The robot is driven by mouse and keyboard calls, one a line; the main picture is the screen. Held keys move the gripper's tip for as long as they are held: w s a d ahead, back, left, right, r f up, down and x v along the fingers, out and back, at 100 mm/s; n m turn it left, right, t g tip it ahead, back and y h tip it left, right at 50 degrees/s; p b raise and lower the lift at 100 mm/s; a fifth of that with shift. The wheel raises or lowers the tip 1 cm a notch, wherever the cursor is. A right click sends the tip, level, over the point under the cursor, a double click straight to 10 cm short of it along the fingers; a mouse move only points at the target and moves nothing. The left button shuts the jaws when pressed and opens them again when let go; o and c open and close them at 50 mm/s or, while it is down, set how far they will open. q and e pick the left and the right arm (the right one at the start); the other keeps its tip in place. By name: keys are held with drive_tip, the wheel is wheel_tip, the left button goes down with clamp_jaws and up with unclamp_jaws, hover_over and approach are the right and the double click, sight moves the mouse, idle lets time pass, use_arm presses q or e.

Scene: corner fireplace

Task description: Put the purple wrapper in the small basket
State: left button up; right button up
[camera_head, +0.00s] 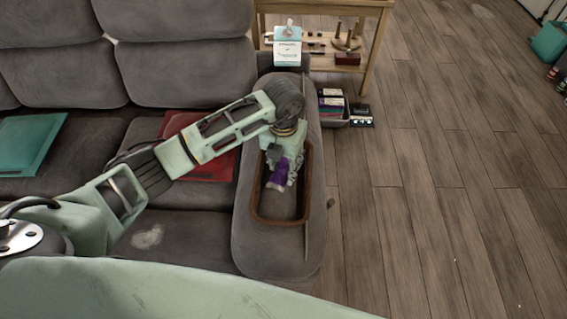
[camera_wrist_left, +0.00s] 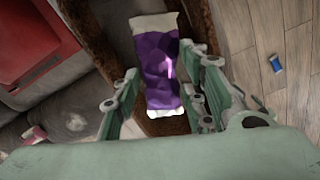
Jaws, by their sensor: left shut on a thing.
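The purple wrapper (camera_head: 279,173) has pale ends and is held by my left gripper (camera_head: 282,168), which points down over the small basket (camera_head: 281,220). The basket is a brown, long, open-topped frame on the grey sofa armrest. In the left wrist view the wrapper (camera_wrist_left: 158,66) lies between the two fingers of my left gripper (camera_wrist_left: 157,100), with the basket's brown rim (camera_wrist_left: 203,25) beyond it. I cannot tell whether the wrapper is below the basket's rim or just above it. My right gripper is in neither view.
A tissue box (camera_head: 288,48) stands behind the basket. A wooden side table (camera_head: 373,42) and a bin of boxes (camera_head: 333,108) are near. The wooden floor at right is mostly clear.

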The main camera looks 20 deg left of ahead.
use_arm(q)
drive_tip(key=o, duration=0.8)
drive_tip(key=shift+c, duration=0.2)
drive_tip(key=shift+r, duration=0.15)
wheel_tip(320, 180, up, 12)
